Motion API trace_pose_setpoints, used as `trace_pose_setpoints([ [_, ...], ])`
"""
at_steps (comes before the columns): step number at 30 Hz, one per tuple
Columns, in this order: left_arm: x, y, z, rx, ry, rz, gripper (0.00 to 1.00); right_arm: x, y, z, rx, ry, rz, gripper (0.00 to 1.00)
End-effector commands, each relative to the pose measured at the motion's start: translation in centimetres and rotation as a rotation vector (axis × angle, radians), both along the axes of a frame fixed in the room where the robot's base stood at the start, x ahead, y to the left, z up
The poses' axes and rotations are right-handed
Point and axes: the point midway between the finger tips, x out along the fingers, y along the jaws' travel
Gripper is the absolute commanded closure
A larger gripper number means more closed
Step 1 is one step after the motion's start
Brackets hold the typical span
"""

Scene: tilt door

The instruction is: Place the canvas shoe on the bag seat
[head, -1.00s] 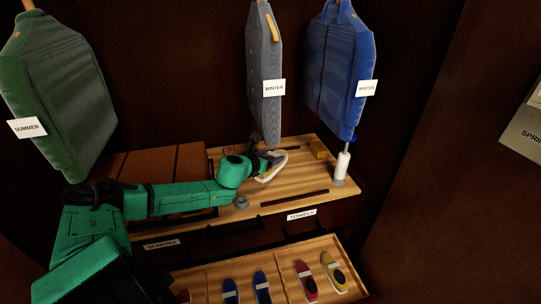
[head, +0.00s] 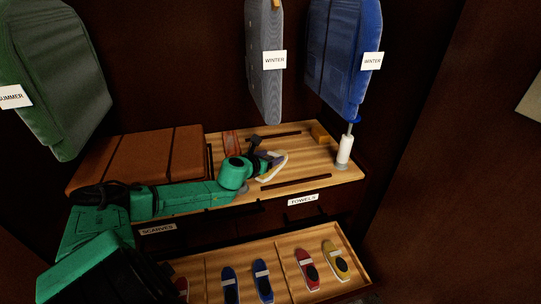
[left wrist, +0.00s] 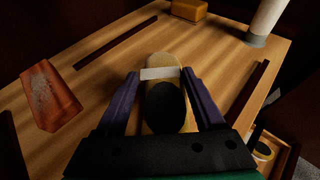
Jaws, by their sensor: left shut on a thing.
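A canvas shoe (head: 274,168) with a pale sole is at my left gripper, over the wooden shelf (head: 300,145). In the left wrist view the shoe (left wrist: 162,95) is yellowish tan with a white band and a dark inside. My left gripper (head: 266,160) is shut on it, with purple fingers (left wrist: 164,92) along both its sides. I cannot tell whether the sole touches the shelf. A brown padded block in sections (head: 140,158), perhaps the bag seat, lies left of the gripper, behind my forearm. My right gripper is not in view.
A reddish piece (head: 231,143) stands behind my wrist. A white cylinder (head: 344,152) and a tan block (head: 320,133) are at the shelf's right. Green (head: 55,80), grey (head: 265,65) and blue (head: 343,60) garment bags hang above. An open drawer (head: 280,250) below holds several shoes.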

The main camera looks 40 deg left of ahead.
Motion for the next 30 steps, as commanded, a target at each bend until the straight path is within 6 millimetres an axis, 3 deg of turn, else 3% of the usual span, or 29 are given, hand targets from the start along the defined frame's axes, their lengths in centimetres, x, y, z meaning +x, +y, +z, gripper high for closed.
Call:
trace_pose_setpoints([
  [22, 0.03, 0.0, -0.89, 0.001, -0.001, 0.0, 0.91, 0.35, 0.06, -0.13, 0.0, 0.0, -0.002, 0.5],
  [23, 0.03, 0.01, -0.83, 0.001, -0.002, 0.0, 0.22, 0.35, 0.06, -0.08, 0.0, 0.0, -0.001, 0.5],
  [24, 0.03, 0.01, -0.8, 0.001, -0.002, 0.0, 0.07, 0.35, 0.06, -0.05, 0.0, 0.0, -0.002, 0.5],
  [25, 0.03, 0.0, -0.79, 0.001, -0.001, 0.0, 0.0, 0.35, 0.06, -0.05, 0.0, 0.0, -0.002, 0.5],
  [30, 0.02, 0.0, -0.81, 0.001, -0.001, 0.0, 0.0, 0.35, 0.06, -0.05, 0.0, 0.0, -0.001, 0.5],
])
